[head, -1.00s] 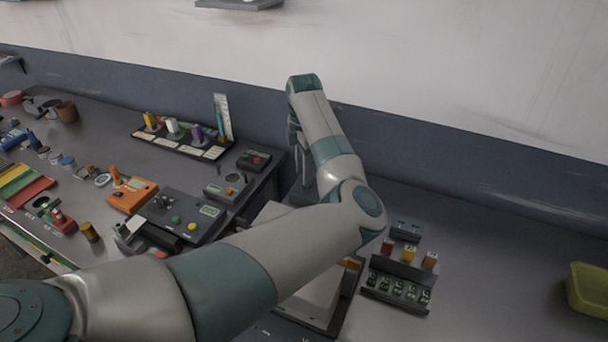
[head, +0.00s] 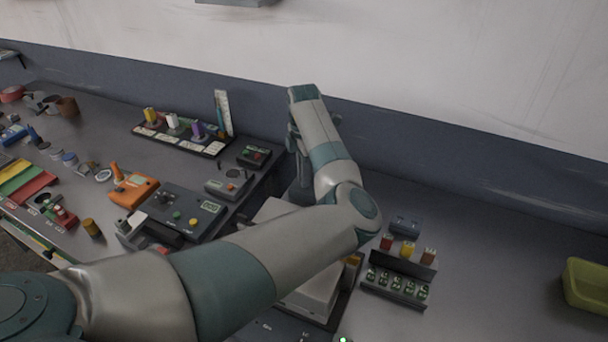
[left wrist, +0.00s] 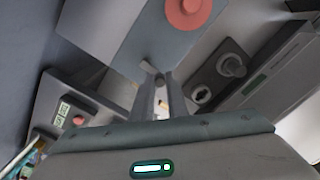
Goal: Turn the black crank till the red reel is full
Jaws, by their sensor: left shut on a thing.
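In the left wrist view a round red disc (left wrist: 188,10) shows on a blue-grey panel, cut by the top edge; it may be the red reel. My left gripper (left wrist: 157,82) is just below it, its two fingers close together on a small part at their tips. That part looks like the crank's handle, mostly hidden by the fingers; I cannot make out its black arm. In the head view my left arm covers the machine, and the gripper hangs behind my wrist, with crank and reel hidden. My right gripper is not in view.
An orange device (head: 134,191) and a grey control box (head: 176,211) stand left of my arm. A black tray (head: 180,140) with spools lies behind them. A small rack (head: 395,284) is right of my elbow, and a yellow-green bin (head: 586,284) is at far right.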

